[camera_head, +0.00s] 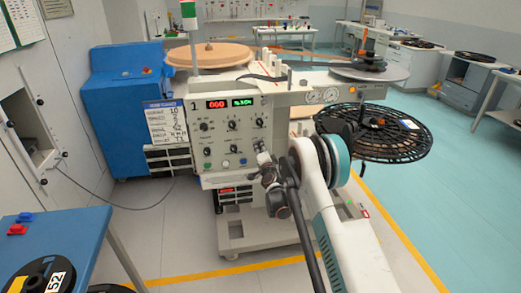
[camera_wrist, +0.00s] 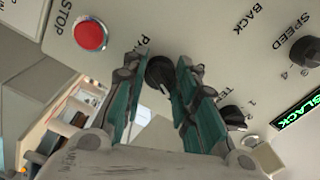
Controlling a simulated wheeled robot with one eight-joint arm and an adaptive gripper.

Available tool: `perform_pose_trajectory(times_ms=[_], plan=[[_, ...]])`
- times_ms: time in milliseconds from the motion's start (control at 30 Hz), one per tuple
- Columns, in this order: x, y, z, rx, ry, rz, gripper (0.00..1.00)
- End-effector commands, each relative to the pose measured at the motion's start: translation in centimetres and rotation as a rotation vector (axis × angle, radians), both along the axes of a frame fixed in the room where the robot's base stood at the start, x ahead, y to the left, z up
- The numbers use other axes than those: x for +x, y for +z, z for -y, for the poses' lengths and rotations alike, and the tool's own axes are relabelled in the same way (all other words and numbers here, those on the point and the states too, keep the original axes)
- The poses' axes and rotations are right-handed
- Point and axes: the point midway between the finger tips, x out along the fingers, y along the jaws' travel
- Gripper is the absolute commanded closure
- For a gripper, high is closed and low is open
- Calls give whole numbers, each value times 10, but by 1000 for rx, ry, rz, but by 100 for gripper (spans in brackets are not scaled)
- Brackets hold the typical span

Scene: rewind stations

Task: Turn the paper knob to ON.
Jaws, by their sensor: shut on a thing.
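The paper knob (camera_wrist: 159,72) is a small round black knob on the pale control panel, under a partly covered label beginning "PA". My gripper (camera_wrist: 158,76) is shut on it, with one teal-and-grey finger on each side. A light pointer line shows on the knob, but its ON or OFF marks are hidden by the fingers. In the head view the panel (camera_head: 218,122) stands on the machine's front, and my gripper (camera_head: 262,157) reaches its right lower part. The knob is hidden there behind my gripper.
A red STOP button (camera_wrist: 90,35) sits left of the knob in the wrist view. A tension knob (camera_wrist: 233,116) is close to the right finger, and a speed knob (camera_wrist: 305,50) is farther right. A black reel (camera_head: 385,145) juts out right of the machine.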

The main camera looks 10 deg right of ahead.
Motion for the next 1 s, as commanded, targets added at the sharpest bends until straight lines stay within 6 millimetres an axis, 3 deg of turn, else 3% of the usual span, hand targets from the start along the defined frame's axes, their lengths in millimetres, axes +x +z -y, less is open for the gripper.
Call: perform_pose_trajectory(times_ms=[733,767,833,1000], plan=[[0,-1,1,94,0,0,97],[0,-1,1,94,0,0,71],[0,-1,1,94,0,0,55],[0,0,0,93,0,0,52]])
